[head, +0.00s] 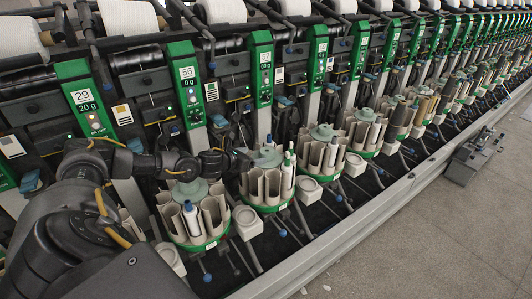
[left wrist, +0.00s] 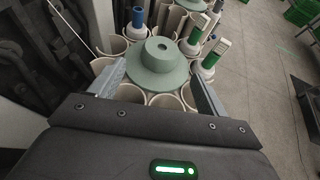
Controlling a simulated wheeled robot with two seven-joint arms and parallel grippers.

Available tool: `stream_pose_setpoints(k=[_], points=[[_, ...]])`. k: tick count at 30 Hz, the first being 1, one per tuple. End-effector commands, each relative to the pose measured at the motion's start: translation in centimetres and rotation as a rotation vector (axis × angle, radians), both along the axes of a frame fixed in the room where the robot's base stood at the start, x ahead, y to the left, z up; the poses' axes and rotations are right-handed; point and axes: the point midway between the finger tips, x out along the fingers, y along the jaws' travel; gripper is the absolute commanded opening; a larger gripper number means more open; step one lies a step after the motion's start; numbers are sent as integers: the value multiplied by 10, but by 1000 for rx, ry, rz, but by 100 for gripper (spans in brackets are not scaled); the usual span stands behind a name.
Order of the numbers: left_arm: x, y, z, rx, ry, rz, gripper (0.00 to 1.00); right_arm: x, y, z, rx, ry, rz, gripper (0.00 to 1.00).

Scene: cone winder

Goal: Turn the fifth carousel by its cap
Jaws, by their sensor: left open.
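My left gripper (head: 243,160) reaches in from the left to the second carousel from the left in the head view. That carousel's grey-green cap (head: 268,157) is at its top middle. In the left wrist view the round, stepped cap (left wrist: 158,55) has a small centre hole and lies between the open fingers of my left gripper (left wrist: 157,76). I cannot tell whether the fingers touch it. Beige cups ring the cap, and a few hold tubes with blue or green ends. Which carousel counts as the fifth is not clear. My right gripper is not in view.
Another carousel (head: 322,140) stands to the right, with more beyond. Green numbered panels (head: 190,90) line the machine above.

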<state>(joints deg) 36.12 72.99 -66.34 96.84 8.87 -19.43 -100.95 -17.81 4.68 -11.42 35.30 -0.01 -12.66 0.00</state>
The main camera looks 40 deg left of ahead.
Motion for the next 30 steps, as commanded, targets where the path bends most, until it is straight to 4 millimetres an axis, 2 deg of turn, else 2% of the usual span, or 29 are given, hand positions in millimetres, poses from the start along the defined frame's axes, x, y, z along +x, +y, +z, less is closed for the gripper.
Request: stream_pose_setpoints(k=[2, 6, 11, 15, 28, 30], points=[[16, -3, -2, -4, -3, -1, 76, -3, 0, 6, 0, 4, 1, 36], [39, -2, -13, -3, -2, 2, 76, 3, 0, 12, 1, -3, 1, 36], [62, -2, -24, -3, -1, 3, 76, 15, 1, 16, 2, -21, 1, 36], [75, -2, -30, -3, -1, 3, 76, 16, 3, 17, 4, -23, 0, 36], [82, -1, -34, -3, 0, 4, 76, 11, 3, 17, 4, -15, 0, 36], [82, -1, -34, -3, 0, 4, 70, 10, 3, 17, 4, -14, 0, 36]])
